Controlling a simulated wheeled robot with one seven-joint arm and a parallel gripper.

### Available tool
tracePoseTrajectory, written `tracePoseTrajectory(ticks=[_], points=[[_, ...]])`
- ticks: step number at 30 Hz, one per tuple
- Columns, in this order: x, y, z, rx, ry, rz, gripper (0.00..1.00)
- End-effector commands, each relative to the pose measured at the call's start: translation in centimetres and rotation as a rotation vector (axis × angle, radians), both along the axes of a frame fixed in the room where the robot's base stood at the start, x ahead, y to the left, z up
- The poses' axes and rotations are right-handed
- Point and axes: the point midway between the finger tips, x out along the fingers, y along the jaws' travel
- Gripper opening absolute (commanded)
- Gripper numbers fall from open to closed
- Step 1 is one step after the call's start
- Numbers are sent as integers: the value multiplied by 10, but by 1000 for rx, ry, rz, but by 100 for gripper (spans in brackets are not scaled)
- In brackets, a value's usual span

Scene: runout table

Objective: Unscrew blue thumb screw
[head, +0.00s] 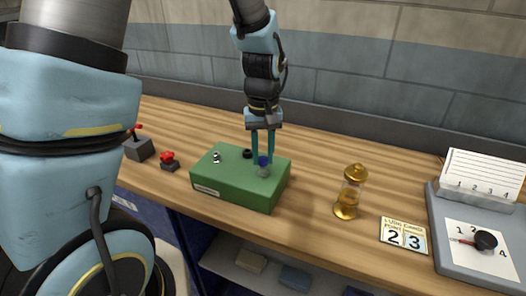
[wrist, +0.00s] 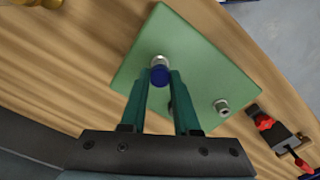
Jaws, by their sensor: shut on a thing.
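The blue thumb screw (head: 263,161) stands on top of a green box (head: 240,194) near its right side, on a silver collar. It also shows in the wrist view (wrist: 160,75), between the tips of my gripper's fingers. My gripper (head: 263,154) points down from above, with its two teal fingers shut on the blue screw. In the wrist view the fingertips (wrist: 162,78) sit on either side of the blue head. A silver fitting (head: 216,157) and a black knob (head: 247,153) are also on the box top.
A red-knobbed part (head: 168,160) and a grey lever block (head: 139,148) stand left of the box. A brass hourglass-like piece (head: 350,192), a number card (head: 403,235) and a grey tray (head: 449,255) are at right. Bare table lies between box and hourglass piece.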

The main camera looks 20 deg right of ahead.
Motion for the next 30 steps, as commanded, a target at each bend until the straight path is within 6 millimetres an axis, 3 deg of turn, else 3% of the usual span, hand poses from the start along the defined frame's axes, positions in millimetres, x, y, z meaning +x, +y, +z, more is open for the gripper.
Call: tracePoseTrajectory(ticks=[11, 18, 23, 24, 30], points=[[0, 0, 1, -1, -1, 71, 0], [0, 0, 1, 0, 0, 256, 0], [0, 0, 0, 0, 0, 258, 0], [0, 0, 0, 0, 0, 258, 32], [0, 0, 0, 0, 0, 257, 55]])
